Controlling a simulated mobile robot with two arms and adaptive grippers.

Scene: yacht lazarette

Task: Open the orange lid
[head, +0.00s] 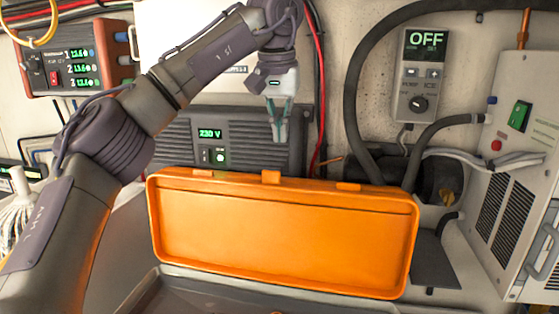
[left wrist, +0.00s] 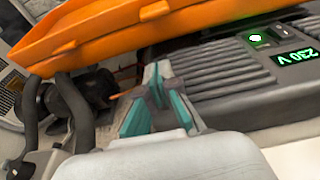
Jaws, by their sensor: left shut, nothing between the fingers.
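The orange lid (head: 285,235) stands raised at the back of a grey box (head: 210,285), its broad face toward me and its tabbed edge at the top. Only the box's upper part shows at the bottom of the head view. In the left wrist view the lid (left wrist: 130,30) runs across the top. My left gripper (head: 277,135) is shut and empty. It appears behind and above the lid's top edge, in front of the dark ribbed unit, apart from the lid. Its teal-sided fingers also show in the left wrist view (left wrist: 155,90). My right gripper is not in view.
The ribbed unit (head: 255,130) with a green 230 V display stands behind the lid. A white unit with a green switch (head: 519,117) is at right. Thick dark hoses (head: 357,90) and a control panel marked OFF (head: 424,75) are on the wall. A red-cased meter (head: 75,62) is upper left.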

